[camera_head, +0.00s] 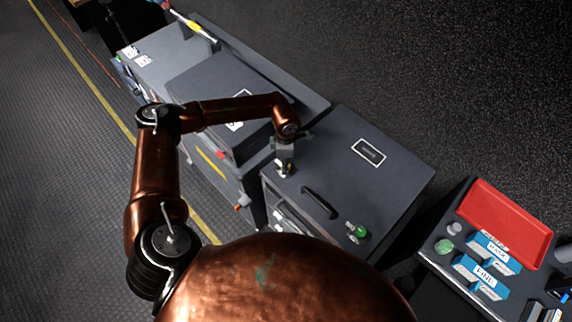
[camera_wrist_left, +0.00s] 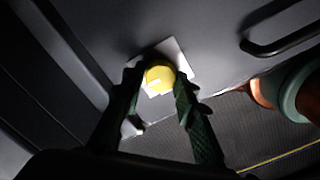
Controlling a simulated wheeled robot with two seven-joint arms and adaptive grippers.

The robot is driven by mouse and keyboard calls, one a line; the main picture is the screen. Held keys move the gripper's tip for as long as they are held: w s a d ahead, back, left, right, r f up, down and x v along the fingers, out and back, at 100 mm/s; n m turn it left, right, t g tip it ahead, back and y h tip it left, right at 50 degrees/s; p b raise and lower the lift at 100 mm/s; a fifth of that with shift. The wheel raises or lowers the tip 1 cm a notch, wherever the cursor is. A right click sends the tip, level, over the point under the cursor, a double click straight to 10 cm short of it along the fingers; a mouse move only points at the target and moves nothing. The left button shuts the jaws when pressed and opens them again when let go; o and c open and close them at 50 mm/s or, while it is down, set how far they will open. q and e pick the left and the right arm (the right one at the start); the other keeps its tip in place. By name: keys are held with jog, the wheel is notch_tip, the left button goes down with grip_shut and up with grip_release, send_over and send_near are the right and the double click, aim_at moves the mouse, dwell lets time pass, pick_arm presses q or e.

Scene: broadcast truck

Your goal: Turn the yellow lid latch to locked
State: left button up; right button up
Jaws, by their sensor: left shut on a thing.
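The yellow lid latch (camera_wrist_left: 158,80) is a round knob with a pale mark on a light square plate. It sits near a corner of the dark grey lid (camera_head: 345,150). My left gripper (camera_head: 284,171) reaches down to that corner and hides most of the latch in the head view. In the left wrist view its two dark fingers stand on either side of the knob, shut on it. Whether the latch reads locked is too small to tell. My right gripper is in neither view.
A black handle (camera_head: 319,202) and a green knob (camera_head: 361,231) are on the same lid. Another grey case (camera_head: 205,85) stands to the left under my arm. A side table at right holds a red tray (camera_head: 488,206) and blue labelled boxes (camera_head: 473,267). The floor behind is clear.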

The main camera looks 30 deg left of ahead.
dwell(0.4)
pick_arm(q)
jog(key=o, duration=1.2)
jog(key=shift+c, duration=0.2)
jog(key=shift+r, duration=0.1)
notch_tip(320, 180, up, 12)
